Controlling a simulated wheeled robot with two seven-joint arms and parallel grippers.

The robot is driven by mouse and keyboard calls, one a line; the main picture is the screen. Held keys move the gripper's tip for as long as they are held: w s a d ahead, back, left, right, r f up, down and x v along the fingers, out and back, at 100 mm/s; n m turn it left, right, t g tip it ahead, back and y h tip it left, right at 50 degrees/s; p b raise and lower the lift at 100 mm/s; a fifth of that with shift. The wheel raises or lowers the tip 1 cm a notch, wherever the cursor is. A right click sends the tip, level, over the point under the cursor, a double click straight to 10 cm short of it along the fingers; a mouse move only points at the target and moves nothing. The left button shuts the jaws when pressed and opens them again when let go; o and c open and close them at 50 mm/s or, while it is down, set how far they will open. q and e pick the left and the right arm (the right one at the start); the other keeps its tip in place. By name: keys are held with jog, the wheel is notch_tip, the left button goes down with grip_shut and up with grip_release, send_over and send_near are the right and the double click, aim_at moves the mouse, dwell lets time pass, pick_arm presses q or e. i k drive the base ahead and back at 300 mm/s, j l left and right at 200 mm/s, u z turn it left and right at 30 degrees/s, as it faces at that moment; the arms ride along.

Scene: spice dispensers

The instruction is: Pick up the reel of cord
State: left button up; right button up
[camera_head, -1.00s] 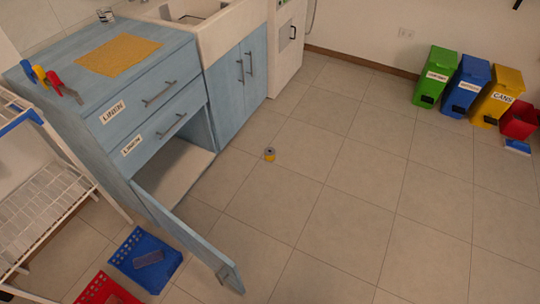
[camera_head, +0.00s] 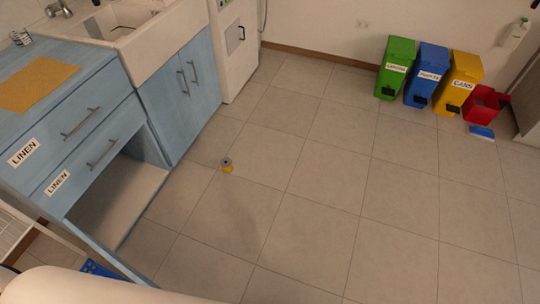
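The reel of cord (camera_head: 227,166) is a small yellow reel with a grey top. It stands on the tiled floor, to the right of the blue cabinet, with nothing touching it. Neither of my grippers shows in the head view. A pale rounded shape, likely part of my own arm, fills the bottom left corner.
A blue basket (camera_head: 100,268) shows partly at the bottom left. Green (camera_head: 396,68), blue (camera_head: 427,74) and yellow (camera_head: 460,82) bins stand at the back right. The floor around the reel is clear.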

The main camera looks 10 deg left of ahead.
aim_at(226, 163)
jog(key=i+l+z, duration=0.25)
jog(key=i, duration=0.15)
jog(key=i+l+z, duration=0.25)
jog(key=i, duration=0.2)
jog(key=i+j+u, duration=0.1)
jog(key=i+u, duration=0.15)
jog(key=u, duration=0.2)
jog(key=i+u, duration=0.3)
jog(key=u, duration=0.15)
jog(key=i+u, duration=0.25)
jog(key=u, duration=0.25)
